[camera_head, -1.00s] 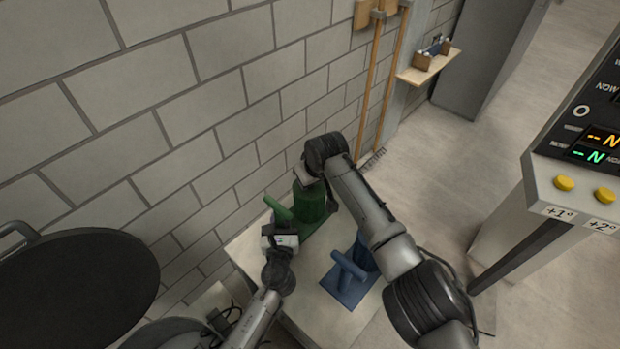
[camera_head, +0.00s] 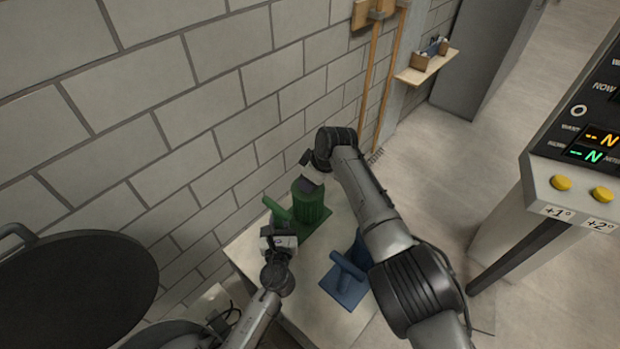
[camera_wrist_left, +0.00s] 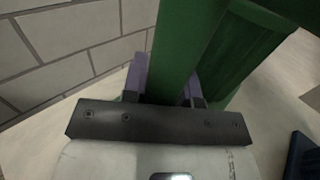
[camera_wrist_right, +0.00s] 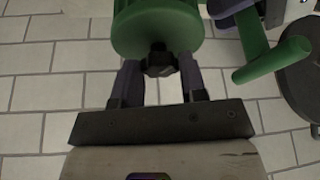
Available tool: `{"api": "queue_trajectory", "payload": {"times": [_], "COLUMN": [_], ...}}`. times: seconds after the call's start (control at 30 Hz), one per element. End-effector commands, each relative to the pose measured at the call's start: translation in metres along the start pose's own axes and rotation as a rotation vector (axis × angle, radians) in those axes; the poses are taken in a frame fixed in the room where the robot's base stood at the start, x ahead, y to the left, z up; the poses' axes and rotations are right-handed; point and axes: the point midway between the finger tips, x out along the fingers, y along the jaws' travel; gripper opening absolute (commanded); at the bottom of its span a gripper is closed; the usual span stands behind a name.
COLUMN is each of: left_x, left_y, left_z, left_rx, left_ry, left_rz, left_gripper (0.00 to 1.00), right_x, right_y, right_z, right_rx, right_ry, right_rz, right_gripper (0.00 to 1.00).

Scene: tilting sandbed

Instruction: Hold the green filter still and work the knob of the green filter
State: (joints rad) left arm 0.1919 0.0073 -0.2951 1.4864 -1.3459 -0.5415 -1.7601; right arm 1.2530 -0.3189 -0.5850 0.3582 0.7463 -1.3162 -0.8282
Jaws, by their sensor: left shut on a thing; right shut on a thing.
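The green filter (camera_head: 312,207) stands on the far end of the bench, with a round body on a green plate and a slanted green handle (camera_head: 277,209) at its left. My left gripper (camera_head: 279,232) is shut on the handle; in the left wrist view the green bar (camera_wrist_left: 178,60) passes between its fingers. My right gripper (camera_head: 311,182) is at the top of the filter. In the right wrist view its fingers (camera_wrist_right: 160,78) stand on both sides of the black knob (camera_wrist_right: 161,61), shut on it. The knob is hidden in the head view.
A blue filter (camera_head: 345,278) stands nearer on the same bench (camera_head: 322,317), partly behind my right arm. A block wall (camera_head: 200,110) is close at the left. A console with yellow buttons (camera_head: 561,183) is at the right. A dark round disc (camera_head: 75,290) is at the left front.

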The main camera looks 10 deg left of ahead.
Motion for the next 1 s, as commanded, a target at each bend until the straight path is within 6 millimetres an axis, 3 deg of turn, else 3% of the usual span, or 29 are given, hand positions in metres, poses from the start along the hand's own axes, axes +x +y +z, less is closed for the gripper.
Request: {"api": "queue_trajectory", "payload": {"times": [0.4,0.43,0.67,1.0], "left_x": [0.0003,0.0003,0.0003,0.0003], "left_y": [0.0001,0.0001,0.0001,0.0], "left_z": [0.0008,0.0007,0.0008,0.0008], "left_rx": [-0.001,-0.001,-0.001,-0.001], "left_ry": [-0.001,-0.001,-0.001,-0.001], "left_rz": [0.0,0.0,0.0,0.0], "left_gripper": [0.0,0.0,0.0,0.0], "right_x": [-0.0005,-0.0004,-0.0002,-0.0016], "right_y": [-0.0006,-0.0006,-0.0005,-0.0002], "right_z": [-0.0011,-0.0011,-0.0007,-0.0005], "right_rx": [-0.006,-0.006,-0.005,-0.005], "right_ry": [0.002,0.001,0.001,0.001], "right_rz": [-0.003,-0.003,-0.003,-0.003], "right_gripper": [0.15,0.41,0.63,0.65]}}
